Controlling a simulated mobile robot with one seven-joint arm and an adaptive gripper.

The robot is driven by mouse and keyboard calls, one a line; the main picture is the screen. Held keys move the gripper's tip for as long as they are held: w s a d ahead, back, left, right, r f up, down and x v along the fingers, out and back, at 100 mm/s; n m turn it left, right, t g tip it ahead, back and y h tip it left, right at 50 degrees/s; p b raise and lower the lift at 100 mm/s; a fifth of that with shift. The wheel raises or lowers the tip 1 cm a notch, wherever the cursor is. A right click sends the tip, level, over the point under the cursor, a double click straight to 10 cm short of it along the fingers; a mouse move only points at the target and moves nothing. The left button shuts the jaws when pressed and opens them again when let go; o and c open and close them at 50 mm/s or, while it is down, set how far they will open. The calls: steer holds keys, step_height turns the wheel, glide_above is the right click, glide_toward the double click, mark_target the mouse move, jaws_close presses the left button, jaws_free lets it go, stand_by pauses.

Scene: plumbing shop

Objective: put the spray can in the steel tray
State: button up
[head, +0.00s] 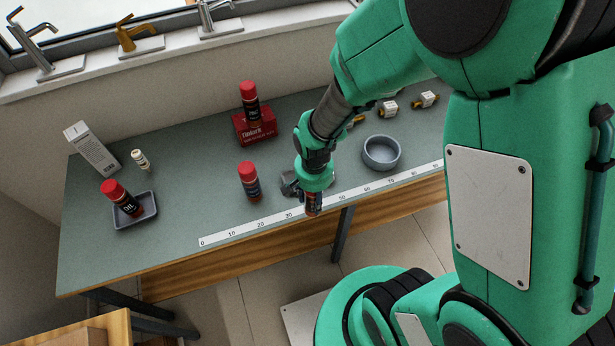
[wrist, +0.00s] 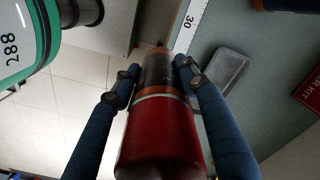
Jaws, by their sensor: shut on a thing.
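My gripper (wrist: 160,72) is shut on a spray can (wrist: 160,135) with a red cap and a dark, orange-banded body. The cap is nearest the wrist camera. In the head view my gripper (head: 314,196) holds the can at the table's front edge, by the ruler; the can's dark lower part (head: 314,206) shows below the fingers. A grey, shallow rectangular tray (wrist: 228,72), apparently the steel tray, lies beside the can in the wrist view. In the head view a grey shape (head: 290,184), probably this tray, is partly hidden behind my gripper.
A blue-grey tray (head: 149,219) at left holds another red-capped can (head: 125,200). One can (head: 249,180) stands left of my gripper; another (head: 250,100) is at the red box (head: 256,130). A round bowl (head: 381,162) is right.

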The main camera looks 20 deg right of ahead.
steer(key=shift+s+d+m, duration=0.2)
steer(key=shift+s+d, duration=0.15)
steer(key=shift+d, duration=0.5)
steer(key=shift+s+d+m, duration=0.2)
steer(key=shift+s+d, duration=0.1)
steer(key=shift+d, duration=0.5)
steer(key=shift+w, duration=0.15)
steer(key=w+f, duration=0.1)
steer(key=w, duration=1.4)
steer(key=shift+w+d+f+b, duration=0.15)
steer(key=shift+w+f+b, duration=0.1)
steer(key=shift+w+b, duration=0.15)
steer(key=shift+f, duration=1.75)
steer(key=shift+f, duration=0.15)
steer(key=o, duration=1.4)
